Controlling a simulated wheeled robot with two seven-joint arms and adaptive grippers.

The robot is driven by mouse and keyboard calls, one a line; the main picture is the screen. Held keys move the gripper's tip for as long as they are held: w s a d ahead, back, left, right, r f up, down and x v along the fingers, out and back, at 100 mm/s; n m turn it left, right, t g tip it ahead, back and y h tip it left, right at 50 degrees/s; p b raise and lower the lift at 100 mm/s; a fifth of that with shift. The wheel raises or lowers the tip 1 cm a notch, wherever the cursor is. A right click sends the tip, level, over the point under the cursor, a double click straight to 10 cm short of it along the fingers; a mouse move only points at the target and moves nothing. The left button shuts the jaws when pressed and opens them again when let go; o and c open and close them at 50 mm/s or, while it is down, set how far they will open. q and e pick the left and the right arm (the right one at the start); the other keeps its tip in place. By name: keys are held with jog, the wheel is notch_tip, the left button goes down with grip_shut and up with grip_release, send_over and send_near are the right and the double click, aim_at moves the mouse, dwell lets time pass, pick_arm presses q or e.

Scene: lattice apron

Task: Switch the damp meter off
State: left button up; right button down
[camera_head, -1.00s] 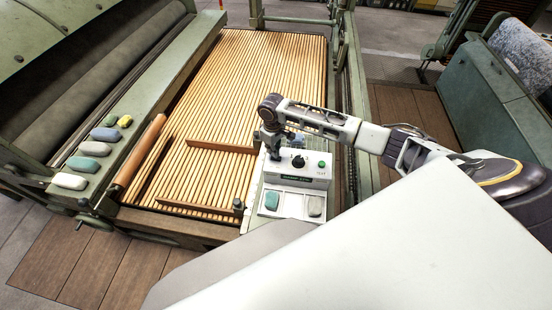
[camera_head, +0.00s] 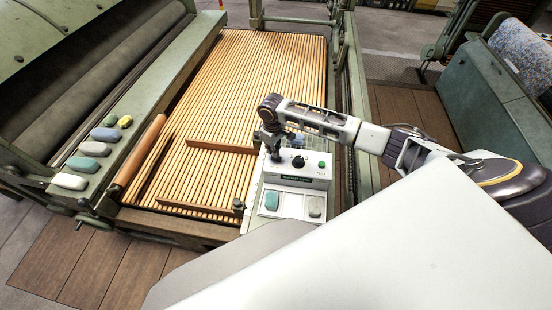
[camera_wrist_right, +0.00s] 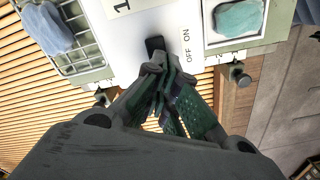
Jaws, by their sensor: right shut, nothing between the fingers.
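The damp meter (camera_head: 313,182) is a white box with a black knob, a green button and a dark label strip on its front. In the right wrist view its white top (camera_wrist_right: 130,28) carries a small black switch (camera_wrist_right: 155,45) beside the printed words OFF and ON. My right gripper (camera_head: 275,153) is over the left part of the meter, pointing down. In the right wrist view its fingertips (camera_wrist_right: 157,68) are together and empty, right beside the black switch. I cannot tell whether they touch it or which way the switch is set. My left gripper is not in view.
A tray with a teal stone (camera_head: 272,201) and a grey stone (camera_head: 315,207) lies in front of the meter. A wire basket (camera_wrist_right: 78,30) holds a blue-grey piece. The slatted wooden apron (camera_head: 240,85) lies to the left. Several coloured pieces lie on the green ledge (camera_head: 75,166).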

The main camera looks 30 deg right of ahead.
jog(key=shift+f+b, duration=0.3)
jog(key=shift+f, duration=0.95)
dwell(1.8)
jog(key=shift+s+r, duration=0.1)
jog(key=shift+r+p, duration=2.45)
jog(key=shift+p, duration=0.55)
jog(key=shift+r+p, duration=0.75)
jog(key=shift+r, duration=0.25)
jog(key=shift+f, duration=0.1)
